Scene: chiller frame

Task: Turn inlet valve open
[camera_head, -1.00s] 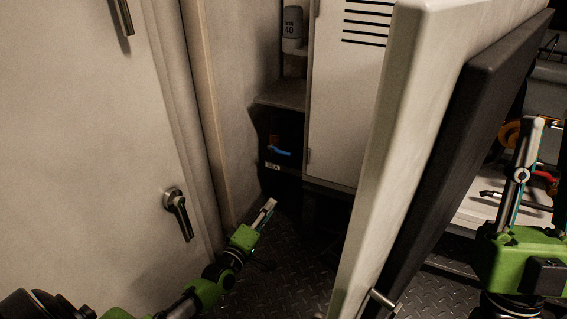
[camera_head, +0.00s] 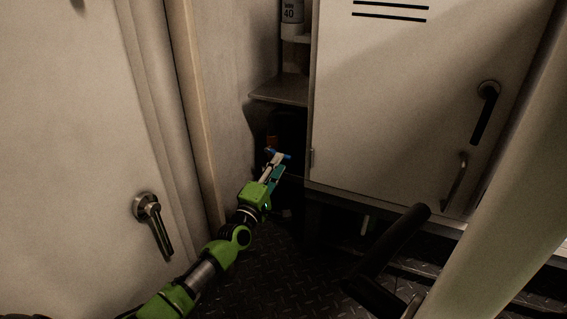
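The inlet valve's blue handle (camera_head: 286,156) shows in the head view inside the dark recess under a small shelf, left of the cabinet door. My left gripper (camera_head: 276,164) reaches up into this recess, with its fingertips at the blue handle and partly covering it. I cannot tell whether the fingers touch the handle or how far they are apart. The valve's body is mostly hidden in shadow and behind the gripper. My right gripper is out of view.
A closed cabinet door (camera_head: 400,110) with a black handle (camera_head: 486,112) stands right of the recess. A shelf (camera_head: 282,90) hangs above it. A pale door (camera_head: 70,150) with a lever is at left. A pale panel (camera_head: 500,220) fills the lower right. The floor (camera_head: 285,270) is dark tread plate.

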